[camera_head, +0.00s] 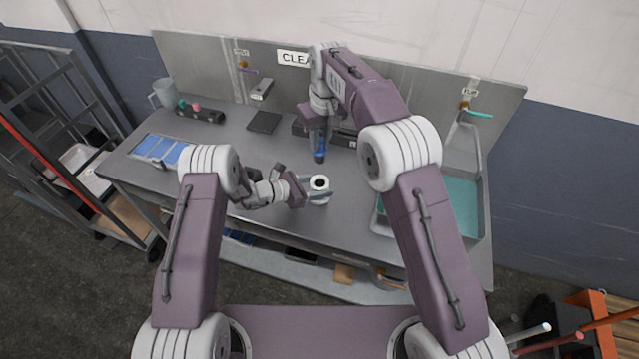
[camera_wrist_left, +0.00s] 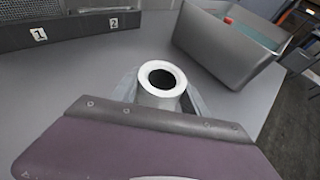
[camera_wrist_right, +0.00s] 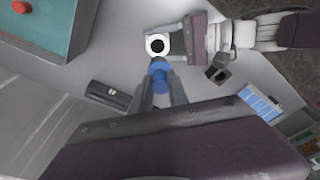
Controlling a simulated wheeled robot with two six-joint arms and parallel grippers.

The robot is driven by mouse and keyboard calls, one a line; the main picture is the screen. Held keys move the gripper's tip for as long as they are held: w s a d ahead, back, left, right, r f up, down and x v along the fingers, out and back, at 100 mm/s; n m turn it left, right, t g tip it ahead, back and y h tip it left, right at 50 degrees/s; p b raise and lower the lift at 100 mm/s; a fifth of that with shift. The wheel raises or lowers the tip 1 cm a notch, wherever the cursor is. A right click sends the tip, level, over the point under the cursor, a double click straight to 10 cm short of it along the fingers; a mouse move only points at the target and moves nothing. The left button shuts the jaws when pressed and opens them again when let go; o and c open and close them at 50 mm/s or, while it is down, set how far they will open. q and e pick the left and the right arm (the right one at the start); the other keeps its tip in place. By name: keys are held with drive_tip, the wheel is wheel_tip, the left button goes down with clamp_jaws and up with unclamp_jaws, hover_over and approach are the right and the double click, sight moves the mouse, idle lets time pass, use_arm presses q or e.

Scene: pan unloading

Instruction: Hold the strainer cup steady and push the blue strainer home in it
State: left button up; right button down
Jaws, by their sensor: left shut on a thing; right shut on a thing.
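The strainer cup (camera_head: 319,184) is a white cylinder with a dark round opening, upright on the grey table. My left gripper (camera_head: 318,194) is shut on it, one finger on each side. The cup and its open top also show in the left wrist view (camera_wrist_left: 161,82). My right gripper (camera_head: 319,140) is shut on the blue strainer (camera_head: 319,153) and holds it pointing down, beyond the cup in the head view. In the right wrist view the strainer (camera_wrist_right: 159,76) is between the fingertips, beside the cup (camera_wrist_right: 157,45) and apart from its opening.
A grey bin with a teal bottom (camera_head: 462,205) stands at the right. A blue compartment tray (camera_head: 160,150) lies at the left. A mug (camera_head: 164,93), a black rack (camera_head: 200,113) and a dark flat pad (camera_head: 264,122) are farther back. A numbered dark holder (camera_wrist_left: 70,30) stands behind the cup.

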sight(320, 161)
drive_tip(key=shift+f, duration=4)
drive_tip(key=shift+s+f, duration=0.1)
drive_tip(key=shift+f, duration=2.45)
drive_tip(key=c, duration=1.2)
unclamp_jaws()
drive_tip(key=r, duration=0.4)
drive_tip(key=s+r, duration=0.1)
drive_tip(key=r, duration=0.7)
drive_tip(key=shift+s+d, duration=0.25)
drive_tip(key=shift+d, duration=0.15)
